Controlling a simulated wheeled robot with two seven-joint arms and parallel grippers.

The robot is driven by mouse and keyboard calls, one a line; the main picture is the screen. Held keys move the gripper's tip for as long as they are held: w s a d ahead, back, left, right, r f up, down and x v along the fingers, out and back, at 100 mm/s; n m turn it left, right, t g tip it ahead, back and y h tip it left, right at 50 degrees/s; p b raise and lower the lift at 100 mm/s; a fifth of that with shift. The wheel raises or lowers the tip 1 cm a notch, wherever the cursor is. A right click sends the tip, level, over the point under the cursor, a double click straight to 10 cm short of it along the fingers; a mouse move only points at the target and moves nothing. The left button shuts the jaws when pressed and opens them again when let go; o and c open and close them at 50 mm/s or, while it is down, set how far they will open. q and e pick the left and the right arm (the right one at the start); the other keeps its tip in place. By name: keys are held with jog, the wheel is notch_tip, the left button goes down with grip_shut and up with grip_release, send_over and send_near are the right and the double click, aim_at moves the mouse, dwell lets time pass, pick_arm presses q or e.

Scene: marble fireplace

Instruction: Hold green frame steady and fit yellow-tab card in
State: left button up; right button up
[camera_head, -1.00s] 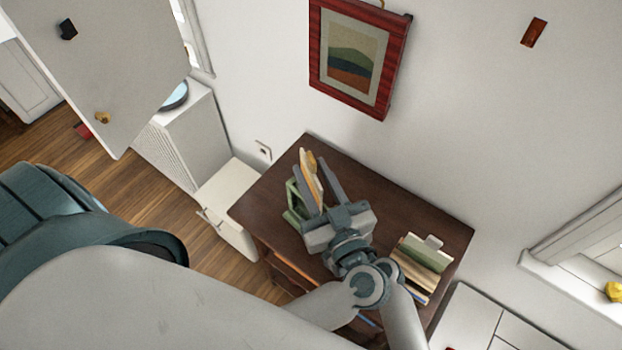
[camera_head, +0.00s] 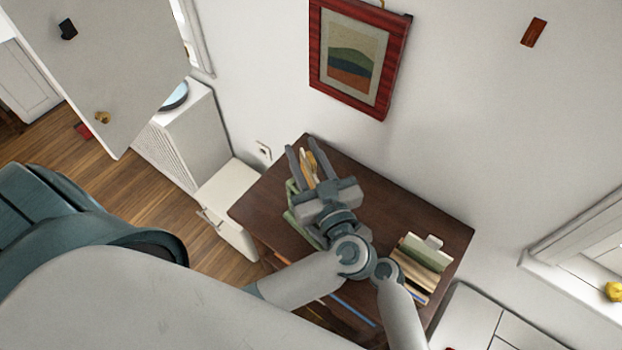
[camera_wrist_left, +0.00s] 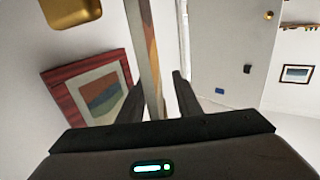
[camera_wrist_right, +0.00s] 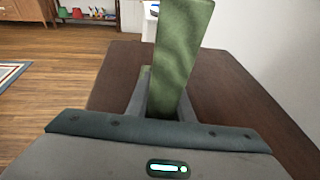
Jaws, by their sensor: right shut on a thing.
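A thin tan and cream card (camera_head: 307,166) stands up at the left of the dark desk, between my left gripper's fingers (camera_head: 307,160). In the left wrist view it shows edge-on as a narrow strip (camera_wrist_left: 150,55), with gaps to both fingers, so this gripper looks open. I cannot make out its yellow tab. The green frame (camera_head: 291,207) is beside and below the card, partly hidden by the left gripper. In the right wrist view, the right gripper (camera_wrist_right: 165,100) is shut on the green frame (camera_wrist_right: 182,45). Whether the card sits in the frame is unclear.
The dark desk (camera_head: 410,205) is clear in the middle. A group of books and a green card (camera_head: 425,255) stands at its right. A red-framed picture (camera_head: 358,58) hangs on the wall behind. A white cabinet (camera_head: 232,192) stands left of the desk.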

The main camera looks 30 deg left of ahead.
pick_arm(q)
jog(key=shift+c, duration=0.3)
grip_shut()
jog(key=shift+r, duration=0.15)
jog(key=shift+r, duration=0.6)
notch_tip(320, 180, up, 2)
jog(key=shift+s+r, duration=0.1)
jog(key=s+a, duration=0.2)
jog(key=s, duration=1.5)
jog(key=shift+s+a, duration=0.25)
jog(key=shift+s, duration=0.05)
